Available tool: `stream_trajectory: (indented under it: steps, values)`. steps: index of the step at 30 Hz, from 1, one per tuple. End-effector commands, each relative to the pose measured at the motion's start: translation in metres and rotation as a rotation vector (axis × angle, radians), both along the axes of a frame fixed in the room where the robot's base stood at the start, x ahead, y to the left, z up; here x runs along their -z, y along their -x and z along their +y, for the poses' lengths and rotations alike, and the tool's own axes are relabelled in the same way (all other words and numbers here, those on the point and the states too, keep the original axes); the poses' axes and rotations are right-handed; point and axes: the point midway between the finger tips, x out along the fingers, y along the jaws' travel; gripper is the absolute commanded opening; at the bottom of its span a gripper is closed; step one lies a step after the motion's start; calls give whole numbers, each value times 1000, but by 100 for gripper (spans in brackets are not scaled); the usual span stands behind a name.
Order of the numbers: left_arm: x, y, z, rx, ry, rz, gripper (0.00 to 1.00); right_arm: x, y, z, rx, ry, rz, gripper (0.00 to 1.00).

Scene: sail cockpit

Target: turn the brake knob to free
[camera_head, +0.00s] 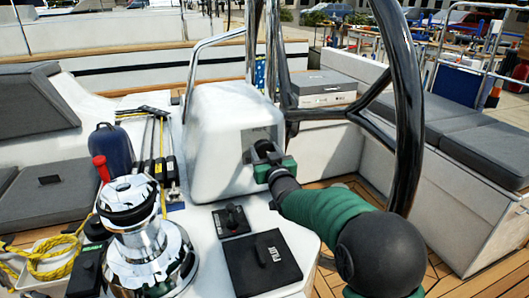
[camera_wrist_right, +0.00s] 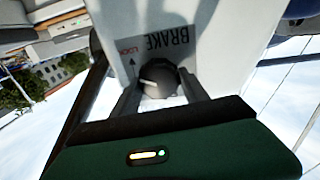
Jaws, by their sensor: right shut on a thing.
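A FREE label is not visible. My left gripper is not in view.
A chrome winch (camera_head: 140,235) stands left of the pedestal, with yellow rope (camera_head: 50,258) beside it. A black steering wheel (camera_head: 408,110) rises close to my right arm. A small black lever (camera_head: 232,218) and a black hatch (camera_head: 262,262) lie below the pedestal.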

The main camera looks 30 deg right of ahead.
Motion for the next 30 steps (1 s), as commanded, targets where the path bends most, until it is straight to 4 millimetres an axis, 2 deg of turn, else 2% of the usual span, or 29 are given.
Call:
stream_trajectory:
  steps: [8, 30]
  values:
    - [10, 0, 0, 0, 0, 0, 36, 2, 0, 1, -15, 156, 37, 12]
    - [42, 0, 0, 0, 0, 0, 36, 7, 0, 3, -75, 829, 201, 12]
